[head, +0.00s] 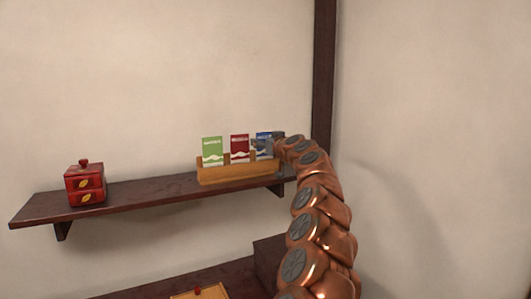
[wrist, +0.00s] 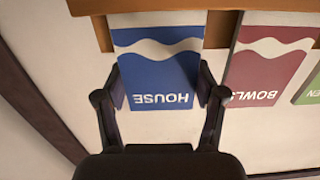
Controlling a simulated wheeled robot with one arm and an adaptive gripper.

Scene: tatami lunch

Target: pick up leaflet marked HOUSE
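The blue leaflet marked HOUSE (wrist: 158,75) stands upright in a wooden holder (wrist: 88,7) and appears upside down in the wrist view. In the head view the blue leaflet (head: 264,141) is the rightmost of three, partly hidden by my gripper (head: 270,143). In the wrist view my gripper (wrist: 160,92) has its two fingers apart, one on each side of the leaflet's edges. The fingers are close to the edges; I cannot tell whether they touch. The wooden holder (head: 235,173) sits on the wall shelf in the head view.
A red leaflet marked BOWLS (wrist: 266,70) stands close beside the blue one, near one finger. A green leaflet (head: 212,151) is farther left. A red lacquer box (head: 85,184) sits on the dark shelf (head: 145,202). A dark post (head: 324,70) rises behind my arm.

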